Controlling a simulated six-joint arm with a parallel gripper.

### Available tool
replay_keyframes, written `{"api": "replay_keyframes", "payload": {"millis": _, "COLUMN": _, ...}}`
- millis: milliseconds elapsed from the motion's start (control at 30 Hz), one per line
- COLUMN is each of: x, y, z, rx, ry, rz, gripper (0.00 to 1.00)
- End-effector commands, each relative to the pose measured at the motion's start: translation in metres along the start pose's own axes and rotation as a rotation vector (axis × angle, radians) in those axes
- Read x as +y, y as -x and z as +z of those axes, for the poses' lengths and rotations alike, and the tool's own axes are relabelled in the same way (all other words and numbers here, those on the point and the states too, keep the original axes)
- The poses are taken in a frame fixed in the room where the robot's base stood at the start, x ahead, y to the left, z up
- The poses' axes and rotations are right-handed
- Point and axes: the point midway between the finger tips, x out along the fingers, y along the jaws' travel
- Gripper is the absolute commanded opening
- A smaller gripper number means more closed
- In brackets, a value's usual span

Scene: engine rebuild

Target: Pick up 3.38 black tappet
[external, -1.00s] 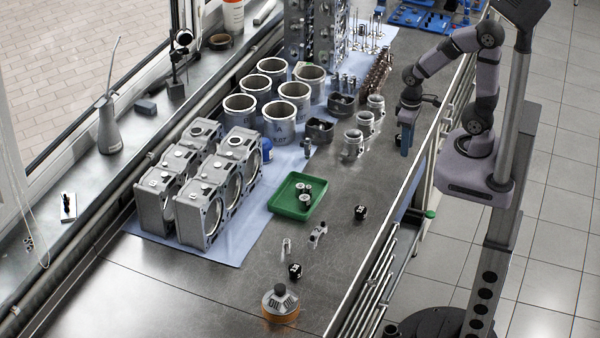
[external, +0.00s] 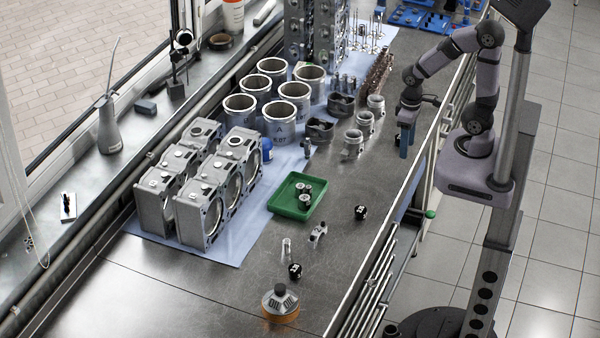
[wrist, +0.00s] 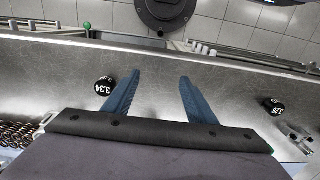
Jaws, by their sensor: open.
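My gripper (wrist: 160,78) is open in the wrist view, its two blue fingers apart with only bare bench between them. In the external view my gripper (external: 405,143) hangs over the bench's right edge. A black tappet (wrist: 104,87) with a white number that looks like 3.34 lies just left of the left finger. Another black tappet (wrist: 274,106) lies farther off to the right, its number too small to read surely. In the external view, black tappets stand mid-bench (external: 361,212) and nearer the front (external: 295,271), numbers unreadable there. I cannot tell which is 3.38.
A green tray (external: 282,203) holds several small metal parts. Pistons (external: 353,143), cylinder liners (external: 281,125) and engine blocks (external: 208,190) stand to the left. The bench's right half is mostly clear.

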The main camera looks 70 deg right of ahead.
Motion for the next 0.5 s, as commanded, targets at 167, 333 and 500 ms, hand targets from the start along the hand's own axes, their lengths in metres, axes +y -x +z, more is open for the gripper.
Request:
{"api": "replay_keyframes", "payload": {"millis": 167, "x": 0.0, "y": 0.009, "z": -0.001, "rx": 0.004, "ry": 0.0, "rz": 0.0, "gripper": 0.51}}
{"api": "replay_keyframes", "payload": {"millis": 333, "x": 0.0, "y": 0.032, "z": -0.002, "rx": 0.007, "ry": 0.0, "rz": 0.0, "gripper": 0.51}}
{"api": "replay_keyframes", "payload": {"millis": 500, "x": -0.009, "y": 0.047, "z": -0.01, "rx": 0.027, "ry": 0.025, "rz": -0.015, "gripper": 0.51}}
